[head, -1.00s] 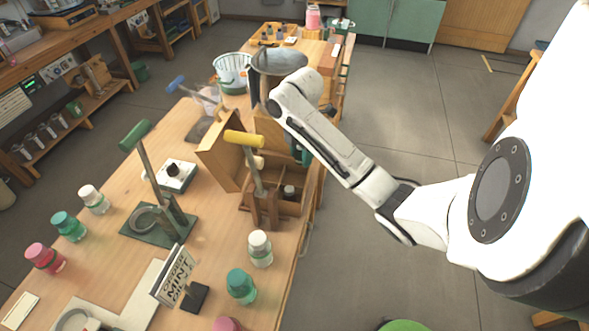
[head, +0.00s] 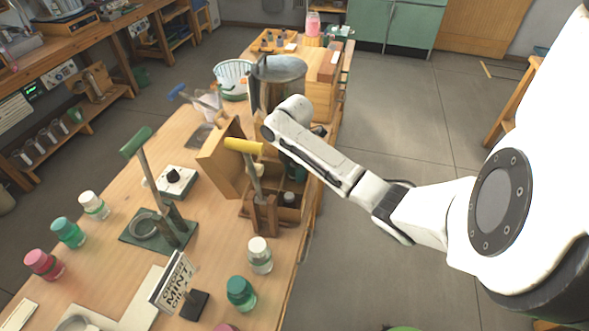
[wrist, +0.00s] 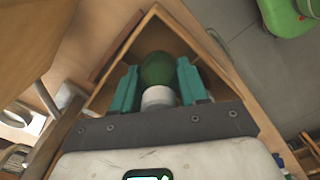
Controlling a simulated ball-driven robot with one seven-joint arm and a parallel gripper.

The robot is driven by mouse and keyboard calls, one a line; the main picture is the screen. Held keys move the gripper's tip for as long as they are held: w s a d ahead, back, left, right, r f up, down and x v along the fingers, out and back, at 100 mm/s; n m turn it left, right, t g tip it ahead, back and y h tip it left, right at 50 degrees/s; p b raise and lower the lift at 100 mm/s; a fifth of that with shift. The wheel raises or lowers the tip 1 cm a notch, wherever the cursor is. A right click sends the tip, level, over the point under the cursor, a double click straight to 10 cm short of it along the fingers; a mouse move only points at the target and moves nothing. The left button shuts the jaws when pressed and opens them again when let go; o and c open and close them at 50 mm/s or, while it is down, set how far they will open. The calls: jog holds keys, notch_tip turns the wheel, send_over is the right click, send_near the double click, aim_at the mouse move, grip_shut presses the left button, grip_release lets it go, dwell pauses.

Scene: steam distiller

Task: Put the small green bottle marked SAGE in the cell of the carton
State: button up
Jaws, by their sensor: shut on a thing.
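In the wrist view, a green bottle (wrist: 158,68) with a white cap (wrist: 158,97) sits between the teal fingers of my gripper (wrist: 160,86). The gripper is shut on it. Wooden walls (wrist: 225,72) meet in a corner around the bottle in that view; I cannot tell how deep it sits or whether it touches the bottom. No SAGE marking is readable. In the head view, the wooden carton (head: 285,226) stands near the bench's right edge, with a dark round top (head: 289,199) inside.
A yellow-handled lever (head: 245,146) rises beside the carton, close to my arm. A metal pot (head: 278,75) stands beyond. A white-capped bottle (head: 260,256) and a teal bottle (head: 241,293) stand in front.

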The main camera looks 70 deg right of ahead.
jog(key=shift+f, duration=0.55)
jog(key=o, duration=0.8)
jog(key=shift+r, duration=0.1)
notch_tip(320, 180, up, 12)
jog(key=shift+f+p, duration=0.1)
jog(key=shift+p, duration=0.5)
jog(key=shift+r+p, duration=0.4)
jog(key=shift+r, duration=0.25)
